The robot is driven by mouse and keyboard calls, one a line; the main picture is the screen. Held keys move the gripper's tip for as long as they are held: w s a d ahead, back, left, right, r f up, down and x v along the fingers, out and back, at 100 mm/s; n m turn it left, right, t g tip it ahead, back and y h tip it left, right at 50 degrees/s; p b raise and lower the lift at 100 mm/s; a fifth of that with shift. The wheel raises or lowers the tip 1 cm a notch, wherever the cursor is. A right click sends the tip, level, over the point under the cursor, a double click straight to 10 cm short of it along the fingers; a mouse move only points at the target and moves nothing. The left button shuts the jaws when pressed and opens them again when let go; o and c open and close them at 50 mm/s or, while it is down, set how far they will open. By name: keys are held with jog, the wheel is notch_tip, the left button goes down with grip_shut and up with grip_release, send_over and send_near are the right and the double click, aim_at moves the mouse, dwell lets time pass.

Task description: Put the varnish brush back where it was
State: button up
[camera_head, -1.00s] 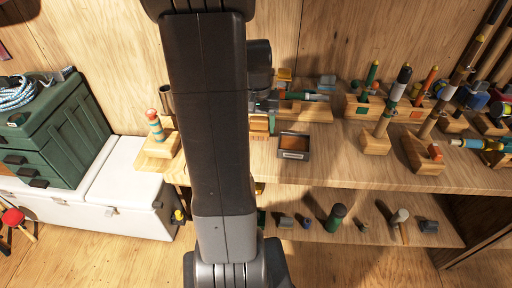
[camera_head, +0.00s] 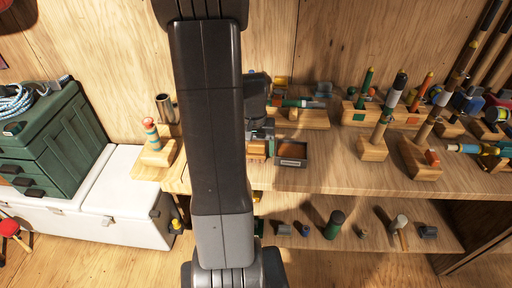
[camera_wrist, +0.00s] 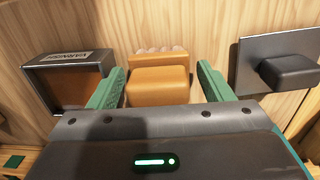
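My gripper (camera_wrist: 160,88) has its two green fingers apart, on either side of an orange-tan block (camera_wrist: 158,86) with a paler ridged far edge. A gap shows on the right of the block. I cannot tell for sure that this is the varnish brush. A dark open box with brown inside and a label reading like "VARNISH" (camera_wrist: 68,58) is left of the fingers in the wrist view. In the head view this box (camera_head: 291,162) is on the bench, right of my gripper (camera_head: 259,138). My arm hides part of the bench there.
A dark panel with a block (camera_wrist: 288,70) is close to the right finger. Wooden stands with upright handles (camera_head: 372,148) fill the right of the bench. A metal cup (camera_head: 165,107) and a ringed handle on a stand (camera_head: 152,135) are left of my arm. A lower shelf (camera_head: 380,240) holds small tools.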

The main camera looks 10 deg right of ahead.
aim_at(254, 142)
jog(key=shift+r, duration=0.1)
jog(key=r, duration=1.2)
jog(key=shift+w+a+p, duration=0.15)
jog(key=shift+a+p, duration=0.1)
jog(key=shift+p, duration=0.05)
